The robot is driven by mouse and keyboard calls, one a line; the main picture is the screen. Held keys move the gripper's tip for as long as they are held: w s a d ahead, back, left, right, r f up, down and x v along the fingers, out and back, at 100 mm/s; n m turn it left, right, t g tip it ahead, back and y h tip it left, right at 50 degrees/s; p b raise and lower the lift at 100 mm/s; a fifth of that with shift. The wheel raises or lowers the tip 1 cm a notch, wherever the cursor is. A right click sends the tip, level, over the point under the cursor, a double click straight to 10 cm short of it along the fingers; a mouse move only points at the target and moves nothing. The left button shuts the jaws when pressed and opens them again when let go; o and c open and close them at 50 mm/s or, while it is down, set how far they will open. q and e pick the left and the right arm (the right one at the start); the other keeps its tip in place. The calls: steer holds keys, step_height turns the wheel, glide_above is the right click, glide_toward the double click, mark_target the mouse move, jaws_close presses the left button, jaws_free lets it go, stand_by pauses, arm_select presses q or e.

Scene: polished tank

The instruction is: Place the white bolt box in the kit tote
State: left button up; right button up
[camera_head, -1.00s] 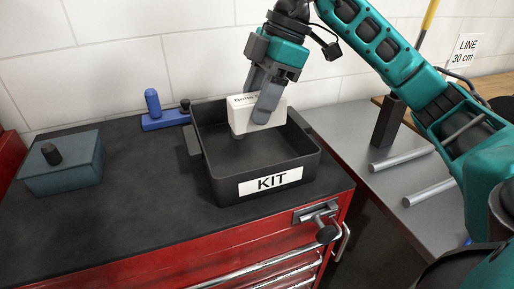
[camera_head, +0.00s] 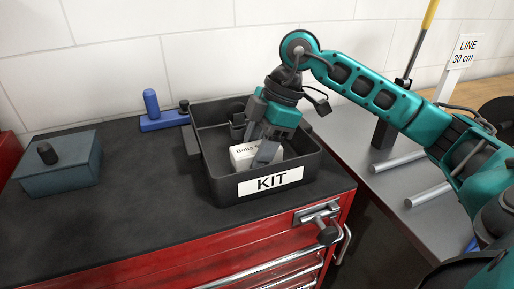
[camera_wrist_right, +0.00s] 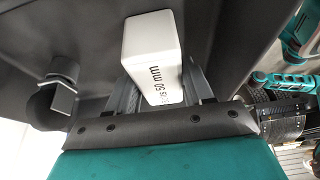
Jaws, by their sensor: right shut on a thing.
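The white bolt box (camera_head: 243,154), with "Bolts" lettering, is low inside the black kit tote (camera_head: 214,185), whose front carries a "KIT" label. My right gripper (camera_head: 264,153) reaches down into the tote and is shut on the box. In the right wrist view the white box (camera_wrist_right: 153,58) sits between the two fingers, with "50 mm" readable on one side. I cannot tell whether the box touches the tote floor. My left gripper is not in view.
A dark part (camera_head: 237,122) is in the tote's back left; it also shows in the wrist view (camera_wrist_right: 62,85). A blue-grey block with a knob (camera_head: 62,172) and a blue fixture (camera_head: 160,120) are on the bench. Metal rods (camera_head: 398,160) lie on the grey table to the right.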

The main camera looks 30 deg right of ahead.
steer(key=o, duration=1.3)
steer(key=p+v, duration=0.1)
steer(key=v, duration=1.1)
steer(key=shift+s, duration=0.15)
